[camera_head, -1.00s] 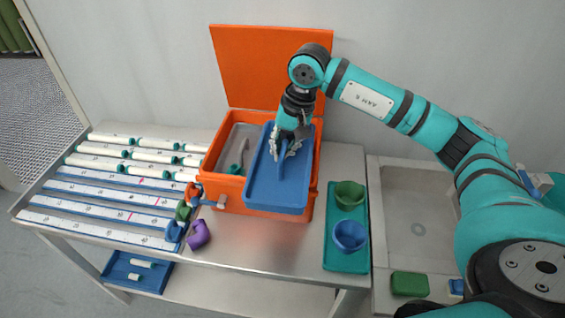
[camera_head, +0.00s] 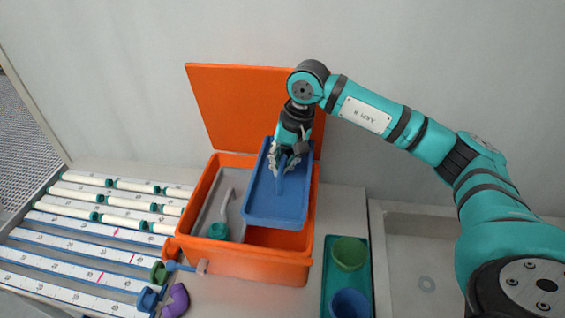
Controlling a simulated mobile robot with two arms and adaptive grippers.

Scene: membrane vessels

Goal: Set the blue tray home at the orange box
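The blue tray (camera_head: 258,207) is held tilted over the right part of the open orange box (camera_head: 245,264). A blue upright handle (camera_head: 279,184) rises from its middle. My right gripper (camera_head: 281,167) comes down from above with its fingers around this handle and appears shut on it. Part of the box's inside shows below the tray's front edge. Whether the tray touches the box rim I cannot tell. The orange lid (camera_head: 240,108) stands open behind. My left gripper is not in view.
A grey insert with a teal-ended tool (camera_head: 218,231) lies in the box's left part. White tubes (camera_head: 140,186) lie on racks at left. Coloured clips (camera_head: 177,299) sit at the box's front left. A teal tray (camera_head: 328,290) with green and blue cups stands at right, beside a sink (camera_head: 410,235).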

